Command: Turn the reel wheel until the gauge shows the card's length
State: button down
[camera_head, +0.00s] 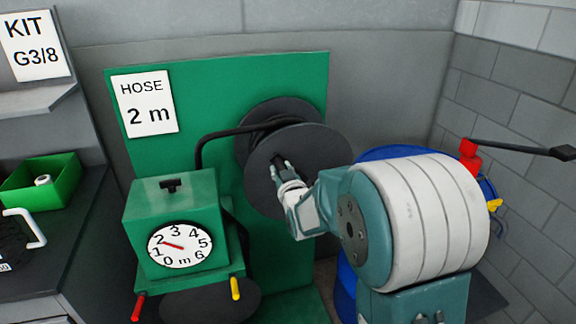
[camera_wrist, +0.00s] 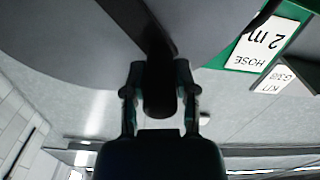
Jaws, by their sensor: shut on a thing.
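The hose reel wheel (camera_head: 325,145) is a dark grey disc on a green panel, with black hose wound behind it. My gripper (camera_head: 282,172) is shut on the wheel's dark handle, left of the wheel's middle. In the wrist view the dark handle (camera_wrist: 159,92) sits between both fingers, with the wheel face (camera_wrist: 60,50) behind. The gauge (camera_head: 180,245) is a white dial on a green box, marked 0 to 6 m. Its red needle points left and slightly up, close to the 2. The card (camera_head: 146,103) reads "HOSE 2 m"; it also shows upside down in the wrist view (camera_wrist: 262,44).
A blue drum (camera_head: 400,153) stands behind my arm, with a red valve and dark lever (camera_head: 515,148) at right. Red (camera_head: 138,307) and yellow (camera_head: 235,289) handles stick out below the gauge. A green bin (camera_head: 40,183) and a "KIT G3/8" card (camera_head: 35,45) are at left.

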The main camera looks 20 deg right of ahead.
jog(key=shift+c, duration=2.1)
grip_release()
jog(key=shift+a, duration=0.1)
jog(key=s, duration=1.2)
jog(key=shift+f, duration=0.1)
